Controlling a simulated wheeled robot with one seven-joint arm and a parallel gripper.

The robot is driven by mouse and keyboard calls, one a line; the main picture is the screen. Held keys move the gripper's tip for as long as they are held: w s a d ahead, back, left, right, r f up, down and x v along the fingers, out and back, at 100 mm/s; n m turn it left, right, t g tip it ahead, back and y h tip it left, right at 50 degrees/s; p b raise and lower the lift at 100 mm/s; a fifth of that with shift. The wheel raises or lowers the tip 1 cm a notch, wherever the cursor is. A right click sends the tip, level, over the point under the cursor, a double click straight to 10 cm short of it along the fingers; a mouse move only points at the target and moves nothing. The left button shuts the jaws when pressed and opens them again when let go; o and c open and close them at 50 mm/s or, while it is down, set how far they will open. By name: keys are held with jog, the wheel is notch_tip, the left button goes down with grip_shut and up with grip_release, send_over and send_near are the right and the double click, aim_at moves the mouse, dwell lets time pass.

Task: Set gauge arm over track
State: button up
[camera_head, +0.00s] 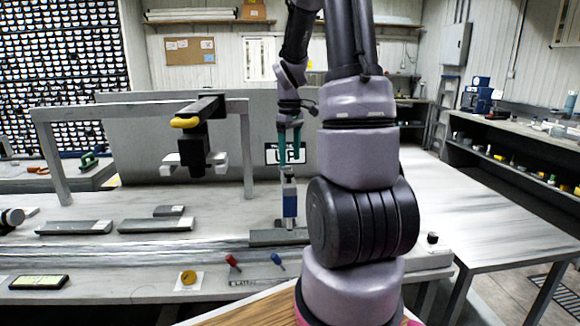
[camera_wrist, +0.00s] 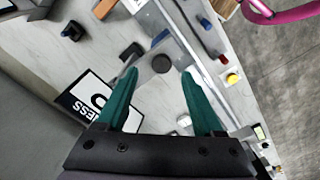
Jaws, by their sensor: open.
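My gripper (camera_head: 290,158) has two teal fingers pointing down, right of the gantry. It is open and empty; in the wrist view (camera_wrist: 158,76) the fingertips stand wide apart. Just below it in the head view, a blue block (camera_head: 290,203) stands upright on the bench, with a slim upper part near the fingers; I cannot tell whether this is the gauge arm. A round black knob (camera_wrist: 161,63) shows between the fingertips in the wrist view. The long metallic track (camera_head: 150,246) runs across the bench, partly hidden at right by my arm.
A grey gantry (camera_head: 150,107) carries a black unit with a yellow handle (camera_head: 184,122). Grey trays (camera_head: 155,225) lie behind the track. A red knob (camera_head: 232,261), a blue knob (camera_head: 277,259) and a yellow button (camera_head: 188,277) line the front. A sign (camera_head: 286,153) stands behind my gripper.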

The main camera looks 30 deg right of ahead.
notch_tip(320, 180, up, 6)
jog(key=shift+r, duration=0.1)
dwell(0.5)
jog(key=s+a+r+m+t+y, duration=0.1)
jog(key=s+a+r+m+t, duration=0.2)
jog(key=s+a+r, duration=0.3)
jog(key=s+a+r+m+t+y, duration=0.1)
jog(key=s+a+r+m+t, duration=0.3)
jog(key=s+a, duration=0.5)
notch_tip(320, 180, up, 2)
jog(key=shift+s+a+m, duration=0.35)
jog(key=shift+s+m, duration=0.55)
jog(key=shift+s, duration=0.05)
dwell(0.6)
